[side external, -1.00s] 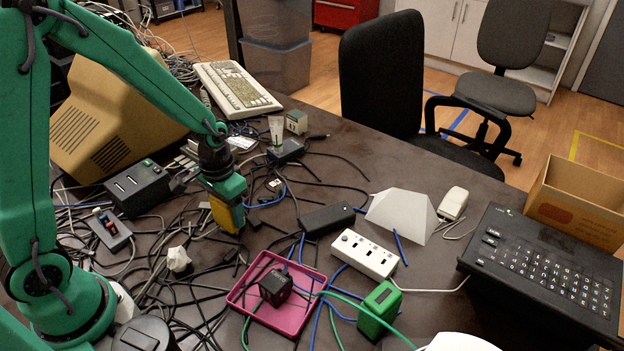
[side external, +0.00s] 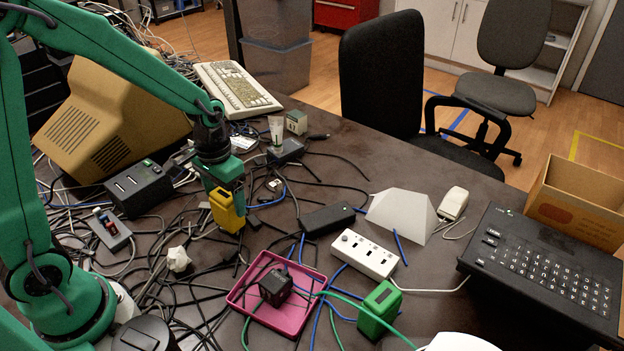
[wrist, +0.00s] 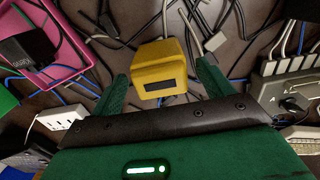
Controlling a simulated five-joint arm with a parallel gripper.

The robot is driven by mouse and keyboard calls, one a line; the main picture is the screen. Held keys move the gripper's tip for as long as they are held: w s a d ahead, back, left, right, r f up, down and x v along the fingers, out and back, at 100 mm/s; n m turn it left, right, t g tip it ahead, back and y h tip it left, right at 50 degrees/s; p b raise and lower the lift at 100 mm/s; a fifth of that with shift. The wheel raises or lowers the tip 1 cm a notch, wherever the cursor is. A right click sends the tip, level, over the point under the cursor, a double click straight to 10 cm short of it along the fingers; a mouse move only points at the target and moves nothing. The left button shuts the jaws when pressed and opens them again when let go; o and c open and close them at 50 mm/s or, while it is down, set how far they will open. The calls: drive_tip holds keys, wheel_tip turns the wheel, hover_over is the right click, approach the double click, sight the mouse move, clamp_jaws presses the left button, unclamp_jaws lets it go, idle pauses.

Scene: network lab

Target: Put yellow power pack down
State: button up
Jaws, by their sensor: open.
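The yellow power pack (side external: 226,210) stands on the dark table among loose cables, just below my gripper (side external: 224,188) in the side view. In the wrist view the yellow power pack (wrist: 161,72) sits between the two green fingers of my gripper (wrist: 160,85), with a gap visible on each side. My gripper is open. The fingertips partly overlap the pack's upper part in the side view.
A pink tray (side external: 240,299) holding a black adapter (side external: 275,287) lies in front. A green power pack (side external: 380,308), white socket strip (side external: 364,254) and black adapter (side external: 327,219) lie to the right. A black box (side external: 139,187) stands left. Cables cover much of the table.

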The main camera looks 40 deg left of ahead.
wheel_tip(320, 180, up, 8)
drive_tip(key=shift+f, duration=0.15)
drive_tip(key=shift+r, duration=0.2)
idle(0.6)
drive_tip(key=shift+s+r, duration=0.4)
drive_tip(key=shift+r, duration=0.15)
drive_tip(key=s+r+t, duration=0.5)
drive_tip(key=s+r, duration=0.3)
drive_tip(key=s, duration=0.2)
drive_tip(key=shift+s+r+t, duration=0.15)
drive_tip(key=shift+s+t, duration=0.15)
drive_tip(key=shift+s, duration=0.1)
